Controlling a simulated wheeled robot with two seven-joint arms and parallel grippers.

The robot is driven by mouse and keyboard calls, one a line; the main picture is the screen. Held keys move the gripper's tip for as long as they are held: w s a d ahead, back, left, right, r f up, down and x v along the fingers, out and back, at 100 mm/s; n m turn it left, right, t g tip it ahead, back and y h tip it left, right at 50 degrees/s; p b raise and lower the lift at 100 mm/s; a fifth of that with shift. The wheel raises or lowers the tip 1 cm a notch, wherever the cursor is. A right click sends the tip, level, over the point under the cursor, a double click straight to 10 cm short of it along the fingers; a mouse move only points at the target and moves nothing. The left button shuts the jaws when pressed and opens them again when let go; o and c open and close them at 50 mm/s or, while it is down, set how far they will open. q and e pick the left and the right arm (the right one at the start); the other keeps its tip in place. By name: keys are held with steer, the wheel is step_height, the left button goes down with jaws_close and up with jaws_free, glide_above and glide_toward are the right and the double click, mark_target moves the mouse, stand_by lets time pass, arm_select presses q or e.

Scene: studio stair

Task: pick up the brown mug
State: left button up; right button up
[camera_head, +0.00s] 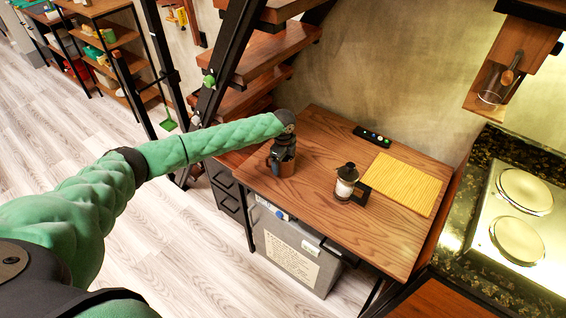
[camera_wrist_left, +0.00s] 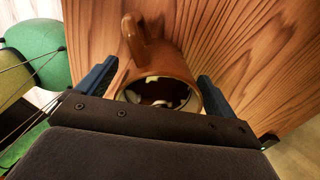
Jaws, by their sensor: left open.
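The brown mug (camera_wrist_left: 161,68) stands on the wooden table (camera_head: 320,213), near its left edge. In the head view the mug (camera_head: 286,168) is mostly hidden behind my left gripper (camera_head: 281,158), which points down over it. In the left wrist view my left gripper (camera_wrist_left: 155,85) is open, with one blue finger on each side of the mug. The mug's handle points up in that picture, and its dark opening faces the gripper. I cannot tell whether either finger touches the mug. My right gripper is not in view.
A dark-topped jar (camera_head: 345,182) stands right of the mug, beside a small black item. A yellow mat (camera_head: 404,182) and a black panel with buttons (camera_head: 372,136) lie farther back. A wooden stair (camera_head: 270,55) rises behind the table's left side. A stove (camera_head: 520,208) is at right.

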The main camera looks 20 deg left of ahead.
arm_select(q)
steer(key=shift+f, duration=0.2)
steer(key=c, duration=1.2)
steer(key=shift+c, duration=1.2)
steer(key=shift+r, duration=0.2)
